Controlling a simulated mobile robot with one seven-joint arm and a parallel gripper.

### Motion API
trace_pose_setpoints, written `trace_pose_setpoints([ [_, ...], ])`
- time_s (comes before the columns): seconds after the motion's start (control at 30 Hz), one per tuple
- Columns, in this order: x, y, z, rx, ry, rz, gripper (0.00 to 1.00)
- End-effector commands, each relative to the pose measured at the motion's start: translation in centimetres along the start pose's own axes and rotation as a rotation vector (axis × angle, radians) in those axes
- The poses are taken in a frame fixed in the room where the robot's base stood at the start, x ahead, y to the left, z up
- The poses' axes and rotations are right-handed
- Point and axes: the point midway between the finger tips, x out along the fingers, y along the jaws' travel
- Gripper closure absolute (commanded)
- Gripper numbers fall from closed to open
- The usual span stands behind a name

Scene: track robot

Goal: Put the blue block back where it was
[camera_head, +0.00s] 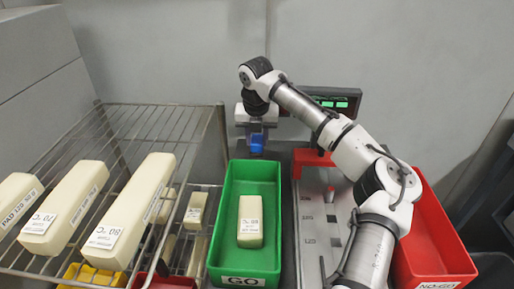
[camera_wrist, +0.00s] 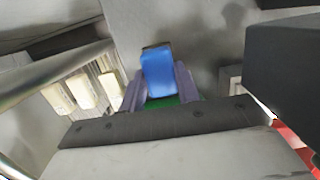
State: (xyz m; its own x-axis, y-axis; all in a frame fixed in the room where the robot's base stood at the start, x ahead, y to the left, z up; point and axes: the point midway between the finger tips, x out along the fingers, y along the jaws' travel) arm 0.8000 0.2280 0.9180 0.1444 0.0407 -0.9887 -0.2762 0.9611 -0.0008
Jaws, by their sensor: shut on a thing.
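The blue block (camera_head: 257,143) is held at the lower end of my gripper (camera_head: 256,132), in the air beyond the far end of the green bin. In the wrist view the blue block (camera_wrist: 158,72) sits between the two fingers of my gripper (camera_wrist: 160,86), which are shut on it. The block looks tilted slightly in that view. Nothing is directly touching it other than the fingers, as far as I can see.
A green GO bin (camera_head: 268,172) holds one cream block (camera_head: 250,221). A wire rack (camera_head: 190,110) with several cream blocks stands at left. A red NO-GO bin (camera_head: 438,240) is at right. A red-ended gauge plate (camera_head: 312,222) and a display (camera_head: 333,101) stand near my arm.

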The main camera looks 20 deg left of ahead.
Motion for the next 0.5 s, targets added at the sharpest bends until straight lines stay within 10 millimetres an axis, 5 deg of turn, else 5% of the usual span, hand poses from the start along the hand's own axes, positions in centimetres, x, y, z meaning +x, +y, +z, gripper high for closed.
trace_pose_setpoints([
  [0.3, 3.9, 0.0, -0.6, 0.001, 0.000, 0.001, 0.93],
  [0.5, 4.1, 0.0, -0.6, 0.001, 0.000, 0.001, 0.93],
])
